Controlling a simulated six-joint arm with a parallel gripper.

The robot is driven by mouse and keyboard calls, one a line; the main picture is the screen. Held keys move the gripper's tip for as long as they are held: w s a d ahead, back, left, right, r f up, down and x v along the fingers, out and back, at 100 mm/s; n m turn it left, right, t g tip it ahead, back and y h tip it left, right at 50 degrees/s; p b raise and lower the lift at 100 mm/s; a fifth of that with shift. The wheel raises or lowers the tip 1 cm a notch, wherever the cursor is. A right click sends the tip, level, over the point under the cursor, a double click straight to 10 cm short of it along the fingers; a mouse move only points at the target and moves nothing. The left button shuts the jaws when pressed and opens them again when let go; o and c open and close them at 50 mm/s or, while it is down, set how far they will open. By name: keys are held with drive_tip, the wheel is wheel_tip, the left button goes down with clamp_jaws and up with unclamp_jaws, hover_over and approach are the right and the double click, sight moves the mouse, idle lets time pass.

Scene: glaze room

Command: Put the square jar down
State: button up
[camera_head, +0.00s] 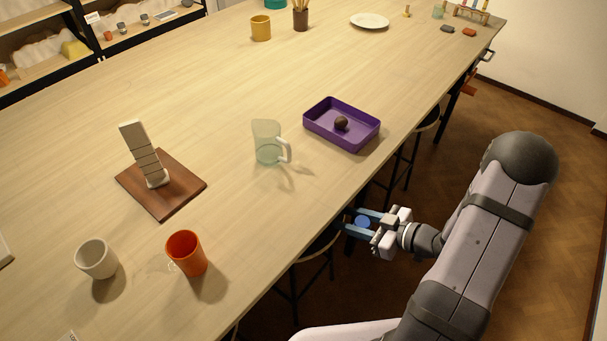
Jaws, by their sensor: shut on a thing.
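My gripper (366,222) is at the lower middle right, in front of the table's near edge, with the stools and floor behind it in the picture. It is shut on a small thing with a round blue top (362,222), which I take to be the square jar. The jar's body is mostly hidden between the fingers and in dark shade, so its shape is hard to tell. The wooden table (225,110) has no other square jar that I can make out.
Nearest on the table are a purple tray (366,143) with a brown ball (341,123), a clear jug (267,143), an orange mug (186,253), a pale cup (96,259) and a wooden board (185,190) bearing a leaning stack. Bare tabletop lies between the jug and orange mug.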

drive_tip(key=w+d+r+m+t+h, duration=0.1)
drive_tip(key=w+d+m+t+h, duration=0.1)
drive_tip(key=w+d+m+h, duration=0.45)
drive_tip(key=w+d+r+m+t+h, duration=0.2)
drive_tip(key=w+d+t+h, duration=0.15)
drive_tip(key=d, duration=0.55)
drive_tip(key=w+d+r+m+g+h+b, duration=0.1)
drive_tip(key=w+d+r+m+g+h, duration=0.3)
drive_tip(key=d+r+m+h, duration=0.55)
drive_tip(key=w+a+r+b, duration=0.3)
drive_tip(key=a+r+b, duration=0.3)
drive_tip(key=a+r, duration=0.5)
drive_tip(key=s+a+f+b, duration=0.1)
drive_tip(key=s+a+b, duration=0.1)
drive_tip(key=s+a, duration=0.2)
drive_tip(key=s+a+f+b, duration=0.2)
drive_tip(key=s+a+b, duration=0.1)
drive_tip(key=a, duration=0.8)
drive_tip(key=s+a+f+y+b, duration=0.1)
drive_tip(key=s+a+b, duration=0.2)
drive_tip(key=s+a, duration=0.2)
drive_tip(key=a, duration=0.2)
drive_tip(key=shift+a+f+n, duration=0.3)
drive_tip(key=shift+a+f, duration=0.1)
